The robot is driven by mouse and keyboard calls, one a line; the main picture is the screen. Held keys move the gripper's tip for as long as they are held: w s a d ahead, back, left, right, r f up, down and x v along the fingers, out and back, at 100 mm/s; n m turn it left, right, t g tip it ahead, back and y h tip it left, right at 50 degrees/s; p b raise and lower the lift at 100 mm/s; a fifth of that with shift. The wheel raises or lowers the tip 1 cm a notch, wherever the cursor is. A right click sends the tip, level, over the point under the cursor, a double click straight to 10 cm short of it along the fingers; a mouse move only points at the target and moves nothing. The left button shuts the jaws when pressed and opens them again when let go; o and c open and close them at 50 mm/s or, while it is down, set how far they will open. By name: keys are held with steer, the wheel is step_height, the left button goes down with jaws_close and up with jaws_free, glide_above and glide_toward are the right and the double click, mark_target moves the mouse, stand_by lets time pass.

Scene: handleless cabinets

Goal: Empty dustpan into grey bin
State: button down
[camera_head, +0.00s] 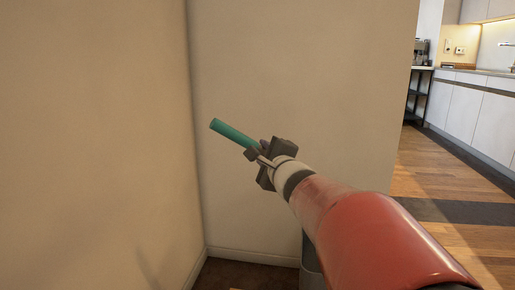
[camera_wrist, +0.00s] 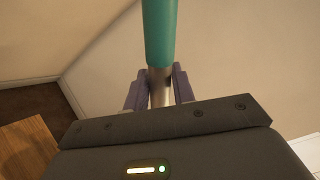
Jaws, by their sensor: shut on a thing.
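My gripper (camera_head: 262,151) is raised in front of the wall corner, near the middle of the head view. It is shut on a teal handle (camera_head: 232,133), which points up and left. In the wrist view the fingers of my gripper (camera_wrist: 160,88) close on the metal shaft just below the teal grip (camera_wrist: 160,34). This looks like the dustpan's handle; the pan itself and anything in it are not visible. A grey upright thing (camera_head: 311,265), perhaps the grey bin, shows at the bottom below my arm, mostly hidden by it.
Beige walls (camera_head: 98,120) meet in a corner just ahead and to the left. A dark floor patch (camera_head: 245,275) lies at their foot. On the right, open wooden floor (camera_head: 440,245) leads to white kitchen cabinets (camera_head: 475,112) and a dark shelf stand (camera_head: 419,92).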

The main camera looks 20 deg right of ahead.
steer(key=shift+a+f, duration=0.2)
steer(key=shift+a, duration=0.2)
steer(key=shift+d+r+m+p, duration=0.15)
steer(key=shift+d+r+p, duration=0.4)
steer(key=shift+d+p, duration=0.25)
steer(key=shift+d+r+m+p, duration=0.15)
steer(key=shift+d+r+p, duration=0.35)
steer(key=shift+d+p, duration=0.3)
steer(key=d+r+m+p, duration=0.3)
steer(key=d+r+p, duration=0.2)
steer(key=d+p, duration=0.4)
steer(key=d+r+m+p, duration=0.2)
steer(key=d+r+p, duration=0.4)
steer(key=d, duration=0.4)
steer(key=s+d+m, duration=0.1)
steer(key=d+m, duration=0.5)
steer(key=d, duration=1.8)
steer(key=shift+d+r+m+p, duration=0.15)
steer(key=shift+r+m+p, duration=0.2)
steer(key=shift+m+p, duration=0.05)
steer(key=shift+s, duration=0.15)
